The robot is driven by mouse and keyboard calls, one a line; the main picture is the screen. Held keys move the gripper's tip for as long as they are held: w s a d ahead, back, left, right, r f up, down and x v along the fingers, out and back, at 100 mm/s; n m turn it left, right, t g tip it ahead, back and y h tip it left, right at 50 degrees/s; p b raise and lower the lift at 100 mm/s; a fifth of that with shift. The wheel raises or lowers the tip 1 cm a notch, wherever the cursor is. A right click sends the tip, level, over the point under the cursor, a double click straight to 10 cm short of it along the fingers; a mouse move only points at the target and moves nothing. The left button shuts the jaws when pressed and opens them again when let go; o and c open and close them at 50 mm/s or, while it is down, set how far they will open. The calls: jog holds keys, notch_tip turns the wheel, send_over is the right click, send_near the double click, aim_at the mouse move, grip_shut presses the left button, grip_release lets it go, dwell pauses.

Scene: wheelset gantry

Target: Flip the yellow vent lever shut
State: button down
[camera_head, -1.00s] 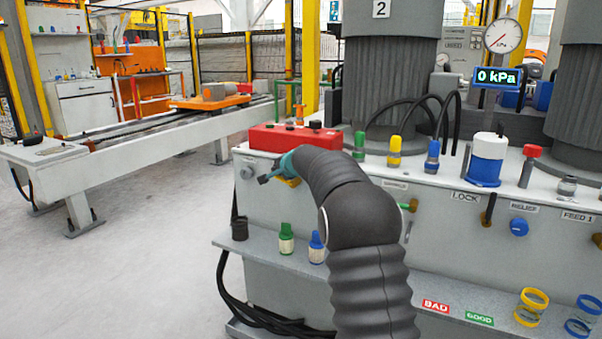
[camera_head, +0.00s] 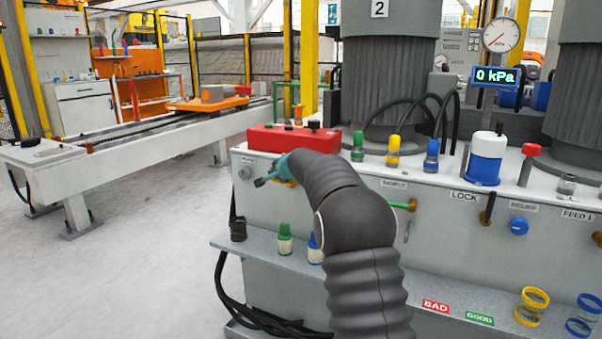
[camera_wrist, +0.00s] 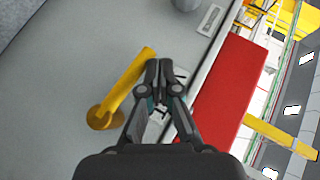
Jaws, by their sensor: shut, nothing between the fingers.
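The yellow vent lever (camera_wrist: 122,89) shows in the wrist view on the grey cabinet face. Its round hub is at the lower left and its arm slants up to the right, ending beside my fingertips. My gripper (camera_wrist: 158,68) is shut and empty, with its fingertips right at the free end of the lever; I cannot tell whether they touch. In the head view my gripper (camera_head: 262,180) is at the cabinet's front, below the red box. Only a bit of yellow of the lever shows there, mostly hidden behind my gripper and arm.
The red box (camera_head: 292,138) sits on the cabinet top above my gripper, and also shows in the wrist view (camera_wrist: 222,92). A grey round knob (camera_head: 244,172) is to the left. A shelf (camera_head: 262,246) with small bottles juts out below. The gauge display (camera_head: 495,77) reads 0 kPa.

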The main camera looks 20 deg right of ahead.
jog(key=r+p, duration=0.3)
jog(key=r, duration=0.1)
jog(key=shift+w+d+p, duration=0.15)
jog(key=shift+d+p, duration=0.15)
jog(key=shift+d, duration=0.05)
jog(key=s+a+r, duration=0.3)
jog(key=s+r, duration=0.1)
jog(key=r, duration=0.4)
jog(key=shift+s+a, duration=0.15)
jog(key=shift+s, duration=0.1)
jog(key=shift+r, duration=0.1)
